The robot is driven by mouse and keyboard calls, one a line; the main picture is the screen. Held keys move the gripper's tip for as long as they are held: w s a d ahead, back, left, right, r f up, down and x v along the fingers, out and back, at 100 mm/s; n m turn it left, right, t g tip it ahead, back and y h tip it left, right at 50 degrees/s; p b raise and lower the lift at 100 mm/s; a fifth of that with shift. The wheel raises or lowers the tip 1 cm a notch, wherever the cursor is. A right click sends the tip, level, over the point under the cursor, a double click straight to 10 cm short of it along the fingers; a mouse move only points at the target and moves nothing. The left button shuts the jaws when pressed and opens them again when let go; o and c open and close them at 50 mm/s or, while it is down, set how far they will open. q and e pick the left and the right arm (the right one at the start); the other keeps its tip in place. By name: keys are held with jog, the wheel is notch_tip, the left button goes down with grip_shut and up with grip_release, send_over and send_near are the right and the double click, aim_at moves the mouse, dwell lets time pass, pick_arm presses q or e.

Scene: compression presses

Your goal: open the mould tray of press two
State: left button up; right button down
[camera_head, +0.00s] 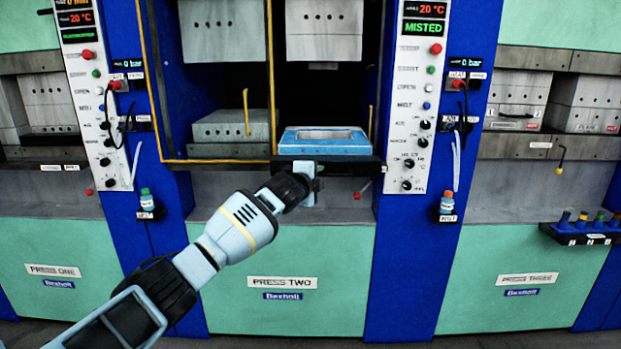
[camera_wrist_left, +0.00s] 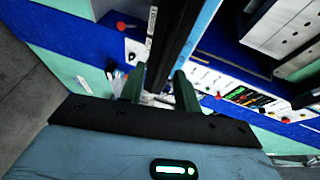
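Press two, marked by its label (camera_head: 282,283), is in the middle of the head view. Its mould tray (camera_head: 292,142), a blue frame with a pale inside, sits on a dark ledge (camera_head: 350,166) under the right-hand upper block. My left gripper (camera_head: 309,184) is at the front edge of that ledge. In the left wrist view its two green fingers (camera_wrist_left: 160,90) stand apart, with a dark bar running down between or just behind them. I cannot tell whether they touch it. My right gripper is not in view.
A yellow guard frame (camera_head: 272,75) borders the left bay of press two. Control panels (camera_head: 415,100) with buttons and a display reading MISTED stand on the right. A small red-ended lever (camera_head: 358,195) is just right of my gripper. Small bottles (camera_head: 446,202) sit on the blue columns.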

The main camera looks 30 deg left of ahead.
pick_arm(q)
jog(key=shift+p+v, duration=0.3)
jog(key=shift+v, duration=1.4)
jog(key=shift+f, duration=0.1)
jog(key=s+d+f+g+h, duration=0.1)
jog(key=s+d+f, duration=0.1)
jog(key=d+f, duration=0.35)
jog(key=s+d+f+n+h, duration=0.1)
jog(key=s+d+f, duration=0.15)
jog(key=f, duration=0.55)
jog(key=s+d+f+g+h, duration=0.1)
jog(key=s+d+f, duration=0.2)
jog(key=f, duration=0.4)
jog(key=s+d+f+n+g+h, duration=0.25)
jog(key=s+d+f, duration=0.45)
jog(key=s+f, duration=0.55)
jog(key=s+d+f+n, duration=0.1)
jog(key=s+f+n, duration=0.2)
jog(key=s, duration=0.8)
jog(key=s+d+f+n+g, duration=0.1)
jog(key=s+d+f+n, duration=0.1)
jog(key=s, duration=0.9)
jog(key=s+d+f+n+g, duration=0.1)
jog(key=s+f+n, duration=0.4)
jog(key=s, duration=0.7)
jog(key=shift+d+f+y, duration=0.35)
jog(key=shift+f+y, duration=0.1)
jog(key=shift+f, duration=0.35)
jog(key=shift+s+g, duration=0.15)
jog(key=shift+g, duration=0.1)
